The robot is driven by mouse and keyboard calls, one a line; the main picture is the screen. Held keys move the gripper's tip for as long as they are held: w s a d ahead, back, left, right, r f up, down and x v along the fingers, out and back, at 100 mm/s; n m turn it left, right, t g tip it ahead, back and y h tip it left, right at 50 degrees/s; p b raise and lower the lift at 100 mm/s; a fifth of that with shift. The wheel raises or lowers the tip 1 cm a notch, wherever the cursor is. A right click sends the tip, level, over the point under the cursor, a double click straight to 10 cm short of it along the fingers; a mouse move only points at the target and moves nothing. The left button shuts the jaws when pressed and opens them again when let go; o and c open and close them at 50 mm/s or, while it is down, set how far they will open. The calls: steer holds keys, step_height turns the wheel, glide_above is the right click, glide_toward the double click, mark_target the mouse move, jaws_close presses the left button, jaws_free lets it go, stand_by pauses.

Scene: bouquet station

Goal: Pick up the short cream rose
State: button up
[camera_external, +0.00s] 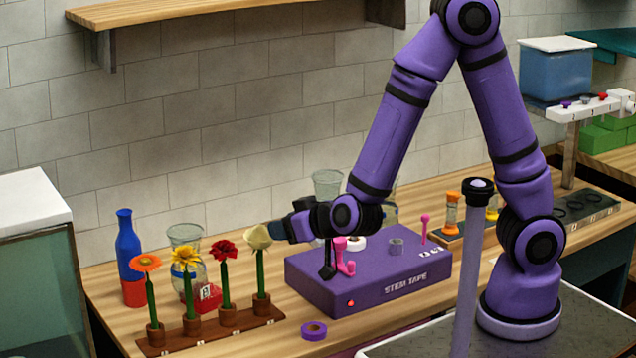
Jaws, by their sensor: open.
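The short cream rose (258,237) stands upright on a green stem in the rightmost cup of a brown wooden rack (184,344) on the bench. Its pale bloom is at the rack's right end. My gripper (278,231) is level with the bloom and just right of it, pointing left. Its fingers are open. The fingertips overlap the bloom's right edge in this view, and I cannot tell whether they touch it or whether the bloom lies between them.
Left of the rose, the rack holds a red flower (224,250), a yellow flower (186,257) and an orange flower (146,264). A blue and red bottle (130,260) and a glass vase (186,236) stand behind. The purple stem tape box (400,290) lies below my wrist. A purple tape roll (314,330) lies in front.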

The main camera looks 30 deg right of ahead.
glide_toward(263, 277)
steer(key=w+a, duration=0.1)
steer(key=f, duration=0.1)
steer(key=x, duration=0.6)
steer(key=shift+r, duration=0.1)
steer(key=shift+d+x, duration=0.15)
steer(key=shift+x, duration=1.15)
steer(key=shift+d+x, duration=0.15)
steer(key=shift+x, duration=1.15)
steer(key=shift+r, duration=0.1)
jaws_close()
